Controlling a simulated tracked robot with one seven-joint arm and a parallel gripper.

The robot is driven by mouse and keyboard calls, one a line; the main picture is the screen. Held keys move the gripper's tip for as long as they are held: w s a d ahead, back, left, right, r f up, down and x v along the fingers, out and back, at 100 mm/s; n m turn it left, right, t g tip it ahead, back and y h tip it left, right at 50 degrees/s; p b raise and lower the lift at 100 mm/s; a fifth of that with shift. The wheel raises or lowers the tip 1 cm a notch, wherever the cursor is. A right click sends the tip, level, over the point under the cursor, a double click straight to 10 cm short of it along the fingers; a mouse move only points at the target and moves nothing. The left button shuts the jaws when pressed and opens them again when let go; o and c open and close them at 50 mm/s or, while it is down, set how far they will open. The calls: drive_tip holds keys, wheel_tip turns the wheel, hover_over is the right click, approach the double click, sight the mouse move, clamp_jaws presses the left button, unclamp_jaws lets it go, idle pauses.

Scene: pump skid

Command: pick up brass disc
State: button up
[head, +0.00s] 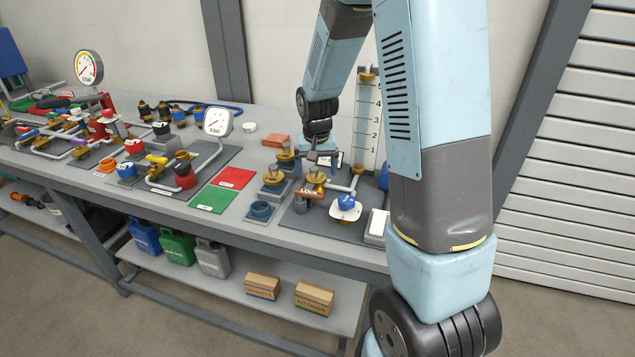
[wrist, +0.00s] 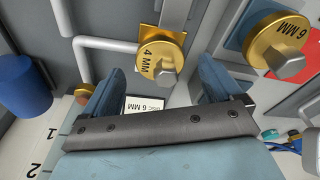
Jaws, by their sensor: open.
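Brass discs with grey hex knobs show in the wrist view. One marked "4 MM" (wrist: 160,62) sits on a pipe fitting, just beyond and between my fingertips. Another marked "6 MM" (wrist: 272,40) is to the right, outside the jaws. My gripper (wrist: 160,80) is open, with blue fingers apart and nothing held. A white label reading "6 MM" (wrist: 150,104) shows between the fingers. In the head view, brass pieces (head: 316,178) and (head: 273,175) stand on the bench below my gripper (head: 322,153); their markings are too small to read.
A numbered white gauge board (head: 366,125) stands close behind my gripper. A blue cylinder (wrist: 22,88) and grey pipes (wrist: 105,45) are near the jaws. Red (head: 231,178) and green (head: 211,199) mats lie on the bench to the left, with valves and gauges beyond.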

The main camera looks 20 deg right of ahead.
sight(316, 169)
drive_tip(key=shift+w+f, duration=0.15)
drive_tip(key=shift+f, duration=0.75)
drive_tip(key=shift+w+f, duration=0.15)
drive_tip(key=shift+f, duration=0.7)
drive_tip(key=c, duration=1.2)
